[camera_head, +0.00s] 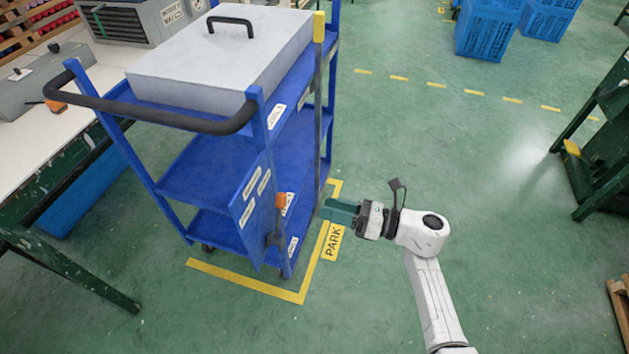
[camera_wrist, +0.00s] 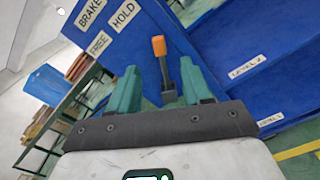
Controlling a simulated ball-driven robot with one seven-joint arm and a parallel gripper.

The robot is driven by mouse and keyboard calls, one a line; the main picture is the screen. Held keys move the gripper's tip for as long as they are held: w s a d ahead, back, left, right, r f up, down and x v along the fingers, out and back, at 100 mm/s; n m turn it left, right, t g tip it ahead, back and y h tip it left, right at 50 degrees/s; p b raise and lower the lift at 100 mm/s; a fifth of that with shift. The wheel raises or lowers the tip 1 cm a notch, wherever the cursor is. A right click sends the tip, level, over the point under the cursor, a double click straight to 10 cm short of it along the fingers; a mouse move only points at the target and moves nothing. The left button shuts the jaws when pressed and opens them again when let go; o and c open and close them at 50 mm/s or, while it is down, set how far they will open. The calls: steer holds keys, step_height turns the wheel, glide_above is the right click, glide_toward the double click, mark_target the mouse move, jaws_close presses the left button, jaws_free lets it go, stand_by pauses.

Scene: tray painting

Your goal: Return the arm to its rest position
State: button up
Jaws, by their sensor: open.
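My white arm reaches in from the lower right in the head view. My gripper (camera_head: 326,211) has teal fingers and points left at the blue cart (camera_head: 232,172). It is open and appears empty. In the wrist view, its two fingers (camera_wrist: 158,88) stand apart, with the orange-tipped brake lever (camera_wrist: 162,70) showing between and beyond them. In the head view this lever (camera_head: 281,200) stands roughly upright on the cart's side panel, with a gap between it and my fingertips. The panel (camera_wrist: 118,25) carries BRAKE, FREE and HOLD labels.
A grey lidded box (camera_head: 200,75) sits on the cart's top. A yellow floor outline (camera_head: 245,285) and PARK label (camera_head: 333,241) lie beside it. A workbench (camera_head: 50,125) stands left, a green bench (camera_head: 605,140) right. Floor right of the cart is open.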

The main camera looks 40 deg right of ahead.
steer(key=s+d+r+m+h+p, duration=0.1)
steer(key=d+r+m+h+p, duration=0.1)
steer(key=d+r+m+h, duration=0.5)
steer(key=s+d+m+h+p, duration=0.1)
steer(key=d+m+h+p, duration=0.3)
steer(key=m, duration=0.6)
steer(key=d+r+m+h, duration=0.3)
steer(key=r+m+h, duration=0.1)
steer(key=m+h, duration=0.4)
steer(key=s+a+f+m+g+y+p, duration=0.2)
steer(key=s+a+f+m+g+y, duration=0.1)
steer(key=s+a+m+g, duration=0.3)
steer(key=s+a+f+m+g+y+p, duration=0.3)
steer(key=s+a+m+g+y, duration=0.2)
steer(key=s+a, duration=0.5)
steer(key=s+m+g, duration=0.1)
steer(key=s+g, duration=0.1)
steer(key=s, duration=0.3)
steer(key=shift+s+a+f+g, duration=0.2)
steer(key=shift+g, duration=0.1)
steer(key=shift+c, duration=0.2)
steer(key=shift+c, duration=0.4)
